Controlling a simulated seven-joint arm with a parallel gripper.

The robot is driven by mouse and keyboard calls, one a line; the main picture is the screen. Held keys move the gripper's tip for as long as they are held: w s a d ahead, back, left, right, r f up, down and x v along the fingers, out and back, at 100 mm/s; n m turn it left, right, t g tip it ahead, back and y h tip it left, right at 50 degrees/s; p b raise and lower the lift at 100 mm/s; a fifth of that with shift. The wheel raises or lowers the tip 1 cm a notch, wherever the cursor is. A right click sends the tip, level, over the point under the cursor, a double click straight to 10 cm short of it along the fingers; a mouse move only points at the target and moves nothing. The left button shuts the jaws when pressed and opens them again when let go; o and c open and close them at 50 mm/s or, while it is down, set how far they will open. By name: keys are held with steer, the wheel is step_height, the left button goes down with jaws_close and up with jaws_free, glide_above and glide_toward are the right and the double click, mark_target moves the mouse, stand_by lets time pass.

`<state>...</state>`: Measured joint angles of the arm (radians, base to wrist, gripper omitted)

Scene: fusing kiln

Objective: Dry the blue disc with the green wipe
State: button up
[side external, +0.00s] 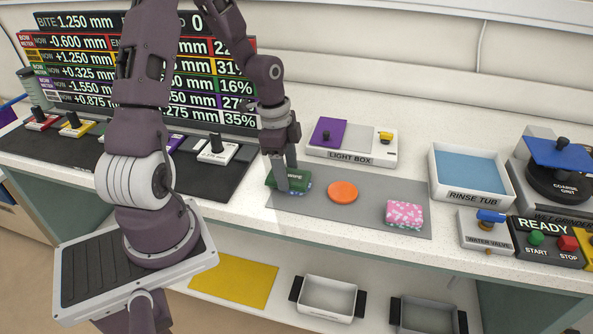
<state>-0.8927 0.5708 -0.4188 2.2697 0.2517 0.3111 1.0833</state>
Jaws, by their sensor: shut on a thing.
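The green wipe (297,178), with pale lettering on it, is at the left end of a grey mat (375,226) on the bench. My gripper (281,184) points down and is shut on the wipe. A thin blue edge (308,187) shows beneath the wipe at its right side; it may be the blue disc, mostly hidden under the wipe. I cannot tell how firmly the wipe touches it.
An orange disc (342,192) and a pink speckled block (405,214) lie on the mat to the right. The light box (350,158) stands behind. The rinse tub (478,198), water valve (480,238) and grinder (560,180) stand at right. Trays (327,300) sit on the lower shelf.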

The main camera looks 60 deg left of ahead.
mark_target(305, 178)
steer(key=shift+w+d, duration=1.45)
steer(key=shift+d, duration=0.05)
stand_by(2.9)
steer(key=shift+r, duration=3.55)
